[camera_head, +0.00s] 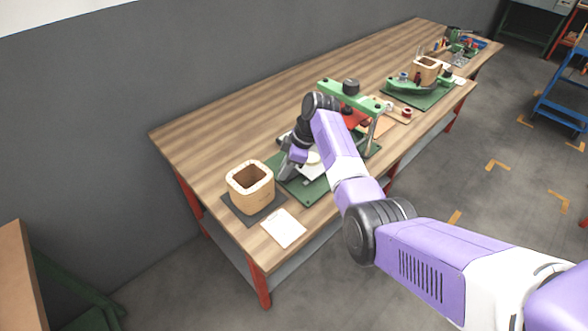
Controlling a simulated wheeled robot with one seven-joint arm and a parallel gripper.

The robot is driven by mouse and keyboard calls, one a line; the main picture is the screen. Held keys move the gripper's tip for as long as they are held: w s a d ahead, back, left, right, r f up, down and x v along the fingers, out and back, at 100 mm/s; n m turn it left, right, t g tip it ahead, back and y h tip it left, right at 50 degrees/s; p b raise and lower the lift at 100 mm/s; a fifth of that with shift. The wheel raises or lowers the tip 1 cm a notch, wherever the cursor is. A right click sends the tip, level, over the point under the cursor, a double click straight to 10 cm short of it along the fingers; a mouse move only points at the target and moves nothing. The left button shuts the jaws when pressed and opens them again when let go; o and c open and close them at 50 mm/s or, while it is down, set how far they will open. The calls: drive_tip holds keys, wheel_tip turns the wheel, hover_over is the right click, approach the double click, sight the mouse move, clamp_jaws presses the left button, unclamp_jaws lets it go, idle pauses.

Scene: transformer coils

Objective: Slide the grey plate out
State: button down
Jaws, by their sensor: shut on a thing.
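My gripper (287,174) points down over a green base plate (308,195) on the workbench. It is shut at the left edge of a pale grey plate (313,172), which lies low over the green base. My arm hides part of the plate and its far side. The fingertips are small and dark here, so the exact grip is hard to see. A green press frame (365,98) with a dark knob on top and a red part under its beam stands just behind and right of my arm.
A hollow wooden block (250,180) stands on a dark mat (232,212) left of my gripper. A white sheet (284,228) lies at the front edge. A second green fixture (412,88) stands farther right. The bench's back left is clear.

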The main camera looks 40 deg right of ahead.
drive_tip(key=shift+a+r, duration=0.1)
drive_tip(key=shift+a, duration=0.25)
drive_tip(key=c, duration=1.4)
unclamp_jaws()
drive_tip(key=v, duration=0.7)
drive_tip(key=shift+d+r+b, duration=0.2)
drive_tip(key=shift+r+b, duration=0.1)
drive_tip(key=shift+b, duration=0.1)
drive_tip(key=shift+s, duration=0.1)
